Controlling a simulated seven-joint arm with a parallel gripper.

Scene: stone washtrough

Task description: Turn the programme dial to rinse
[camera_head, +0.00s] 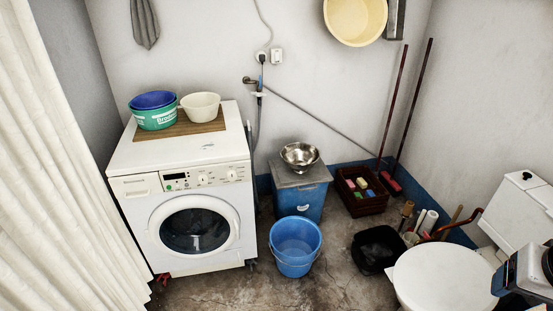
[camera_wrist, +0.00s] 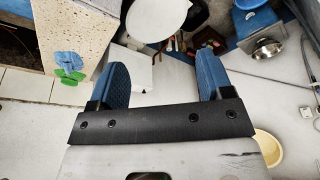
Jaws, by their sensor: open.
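The white washing machine (camera_head: 195,215) stands at the left in the head view, its round door shut. Its front panel carries a small display (camera_head: 174,177) and two pale round dials, a left dial (camera_head: 203,179) and a right dial (camera_head: 231,174). The dial markings are too small to read, so I cannot tell which is the programme dial or where it points. My gripper (camera_wrist: 162,62) is open in the wrist view, its two blue fingers wide apart with nothing between them. The machine's dials do not show in the wrist view; my gripper is well away from them.
A wooden board (camera_head: 195,123) on the machine holds blue, green and cream basins. A blue bucket (camera_head: 295,246) and a blue bin (camera_head: 300,200) with a steel bowl (camera_head: 299,155) stand to its right. A curtain (camera_head: 60,190) hangs left. The toilet (camera_head: 443,277) is at right.

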